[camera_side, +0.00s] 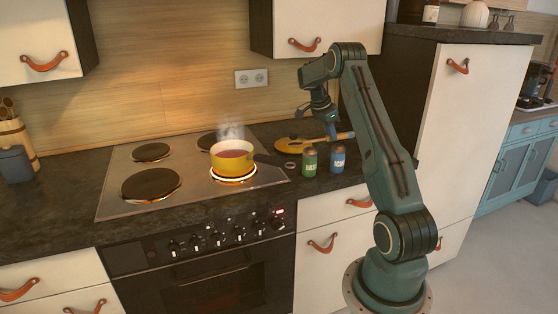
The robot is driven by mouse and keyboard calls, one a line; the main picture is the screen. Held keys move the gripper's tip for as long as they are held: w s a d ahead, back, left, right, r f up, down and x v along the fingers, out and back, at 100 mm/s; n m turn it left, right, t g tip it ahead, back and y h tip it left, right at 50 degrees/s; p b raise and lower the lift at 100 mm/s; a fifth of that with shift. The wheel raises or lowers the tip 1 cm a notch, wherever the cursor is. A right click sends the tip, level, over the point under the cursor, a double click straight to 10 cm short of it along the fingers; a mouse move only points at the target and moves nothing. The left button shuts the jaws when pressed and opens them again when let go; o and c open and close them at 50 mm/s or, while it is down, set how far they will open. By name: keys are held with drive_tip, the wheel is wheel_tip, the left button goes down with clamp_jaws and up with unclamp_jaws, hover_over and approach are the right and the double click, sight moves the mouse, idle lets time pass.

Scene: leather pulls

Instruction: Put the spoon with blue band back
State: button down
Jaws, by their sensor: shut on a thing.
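My gripper (332,134) is over the counter to the right of the stove, pointing down. It is shut on a light wooden spoon (346,135), which lies roughly level across the fingers. Blue shows near the fingers, but I cannot tell clearly whether it is the spoon's band. The spoon's left end is hard to separate from the yellow lid (291,147) behind the jars. A wooden holder (14,141) with several wooden utensils (7,106) stands at the far left of the counter.
A steaming yellow pot (231,165) of red liquid sits on a glowing burner (233,179). A green jar (309,162) and a blue jar (338,160) stand below my gripper. A dark blue-grey canister (14,165) stands before the holder. Cabinets hang above.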

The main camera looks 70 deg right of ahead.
sight(327, 141)
drive_tip(key=shift+f, duration=0.2)
drive_tip(key=shift+f, duration=3)
drive_tip(key=c, duration=1.3)
unclamp_jaws()
drive_tip(key=shift+o, duration=0.2)
drive_tip(key=shift+r, duration=0.1)
drive_tip(key=v, duration=1.2)
drive_tip(key=shift+v, duration=0.8)
